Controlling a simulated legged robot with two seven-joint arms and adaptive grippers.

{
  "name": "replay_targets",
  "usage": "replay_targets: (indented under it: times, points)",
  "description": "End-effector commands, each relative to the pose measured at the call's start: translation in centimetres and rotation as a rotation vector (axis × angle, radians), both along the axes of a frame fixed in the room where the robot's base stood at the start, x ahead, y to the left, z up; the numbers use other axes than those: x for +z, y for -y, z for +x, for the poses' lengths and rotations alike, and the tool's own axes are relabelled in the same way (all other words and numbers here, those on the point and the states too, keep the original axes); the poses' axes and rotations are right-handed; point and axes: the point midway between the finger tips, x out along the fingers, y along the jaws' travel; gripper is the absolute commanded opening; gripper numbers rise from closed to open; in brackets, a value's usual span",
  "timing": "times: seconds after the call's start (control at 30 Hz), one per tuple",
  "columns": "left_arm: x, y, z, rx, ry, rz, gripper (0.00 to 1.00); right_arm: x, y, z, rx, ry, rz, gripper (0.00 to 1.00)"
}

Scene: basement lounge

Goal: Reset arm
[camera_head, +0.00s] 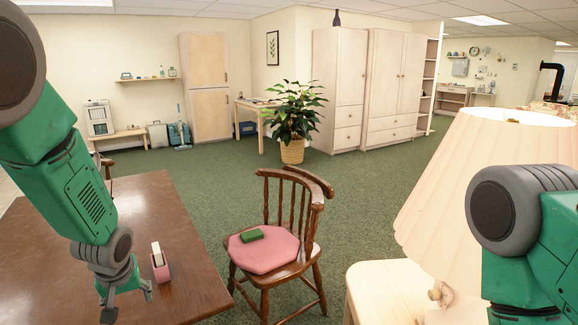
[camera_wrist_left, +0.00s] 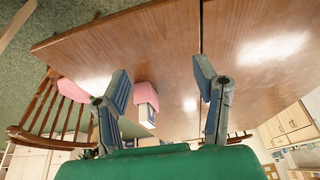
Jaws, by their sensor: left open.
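My left gripper (camera_head: 125,299) hangs low over the brown wooden table (camera_head: 175,205) in the head view. In the left wrist view its two fingers (camera_wrist_left: 160,85) are spread apart with nothing held between them. A small pink holder (camera_head: 160,268) with a white block (camera_head: 156,250) in it stands on the table just right of the gripper. It also shows in the left wrist view (camera_wrist_left: 146,91), beyond the fingers and near the left one. Part of my right arm shows at the right edge of the head view; its gripper is out of view.
A wooden chair with a pink cushion (camera_head: 262,255) and a dark green box (camera_head: 251,235) on it stands right of the table. A lamp (camera_head: 480,180) stands on a pale side table (camera_head: 385,290) beside my right arm. Open green carpet (camera_head: 225,180) lies beyond.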

Motion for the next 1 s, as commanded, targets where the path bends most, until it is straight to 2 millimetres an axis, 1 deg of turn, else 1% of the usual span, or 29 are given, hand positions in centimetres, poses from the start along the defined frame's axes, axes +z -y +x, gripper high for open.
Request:
replay_targets:
  times: [0.03,0.17,0.27,0.37,0.47,0.57,0.6,0.63,0.7,0.8,0.9,1.0]
  points:
    - [-1.1,0.2,-0.8,-0.013,-0.015,-0.002,0.55,0.0,0.0,0.0,0.000,0.001,0.000,0.40]
    - [-3.5,0.7,-3.0,-0.055,-0.039,-0.008,0.55,-0.1,0.0,0.0,0.000,0.001,0.000,0.40]
    - [-5.8,1.2,-5.3,-0.096,-0.065,-0.013,0.55,0.0,0.0,0.0,0.000,0.001,0.000,0.40]
    - [-8.4,1.8,-8.2,-0.147,-0.097,-0.020,0.55,0.0,0.0,0.0,0.000,0.000,0.000,0.40]
    - [-11.3,2.6,-12.1,-0.210,-0.137,-0.030,0.55,0.0,0.0,0.0,0.000,0.000,0.000,0.40]
    - [-14.4,3.7,-17.8,-0.294,-0.190,-0.042,0.55,0.0,0.0,0.0,0.000,0.000,0.000,0.40]
    - [-15.4,4.1,-20.4,-0.330,-0.212,-0.048,0.55,-0.1,0.0,0.0,0.000,0.000,0.000,0.40]
    - [-16.1,4.5,-22.3,-0.358,-0.227,-0.052,0.55,-0.1,0.0,0.0,0.000,0.000,0.000,0.40]
    - [-17.0,5.1,-26.3,-0.418,-0.255,-0.061,0.55,-0.1,0.0,0.0,0.000,0.000,0.000,0.40]
    - [-17.5,5.8,-30.6,-0.483,-0.284,-0.068,0.55,0.0,0.0,0.0,0.000,0.000,0.000,0.40]
    - [-17.6,6.2,-33.0,-0.525,-0.299,-0.072,0.55,0.0,0.0,0.0,0.000,0.000,0.000,0.40]
    - [-17.5,6.3,-33.9,-0.542,-0.304,-0.073,0.55,0.0,0.0,0.0,0.000,0.000,0.000,0.40]
